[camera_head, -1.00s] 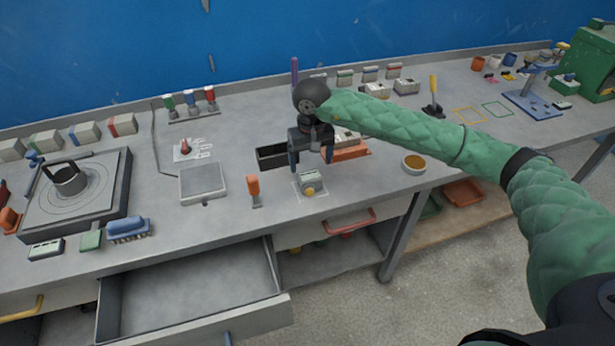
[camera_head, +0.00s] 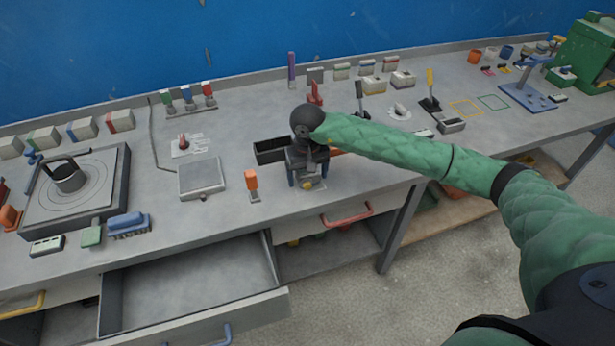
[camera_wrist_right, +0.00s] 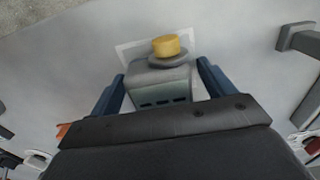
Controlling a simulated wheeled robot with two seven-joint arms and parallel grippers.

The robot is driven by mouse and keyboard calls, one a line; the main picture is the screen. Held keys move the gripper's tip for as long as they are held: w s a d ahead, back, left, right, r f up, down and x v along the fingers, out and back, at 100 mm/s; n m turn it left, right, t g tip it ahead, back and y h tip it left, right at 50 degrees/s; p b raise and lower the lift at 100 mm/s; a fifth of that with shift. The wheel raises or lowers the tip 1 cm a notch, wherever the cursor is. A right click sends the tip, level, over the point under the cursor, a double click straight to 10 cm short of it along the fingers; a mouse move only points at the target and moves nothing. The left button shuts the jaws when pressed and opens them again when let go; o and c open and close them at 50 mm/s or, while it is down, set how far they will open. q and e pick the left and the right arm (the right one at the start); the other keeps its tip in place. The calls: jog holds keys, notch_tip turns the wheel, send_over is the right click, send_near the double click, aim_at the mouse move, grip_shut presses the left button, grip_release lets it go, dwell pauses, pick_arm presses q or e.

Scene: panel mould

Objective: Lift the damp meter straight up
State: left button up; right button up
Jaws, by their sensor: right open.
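The damp meter (camera_head: 308,184) appears to be the small grey-green block with a yellow round knob, standing on the bench near its front edge. In the right wrist view the meter (camera_wrist_right: 160,82) stands on a white-outlined square, knob end towards the top. My right gripper (camera_head: 307,180) is lowered over it, pointing down. Its blue fingers (camera_wrist_right: 162,75) are open, one on each side of the body, with a narrow gap seeming to show at the sides. The palm hides the meter's near end. My left gripper is not in view.
An orange-handled tool (camera_head: 252,184) stands just left of the meter, and a dark open tray (camera_head: 268,151) lies behind it. A grey square plate (camera_head: 202,178) is further left. An open drawer (camera_head: 190,285) juts out below the bench.

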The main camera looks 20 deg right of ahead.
jog(key=c, duration=1.3)
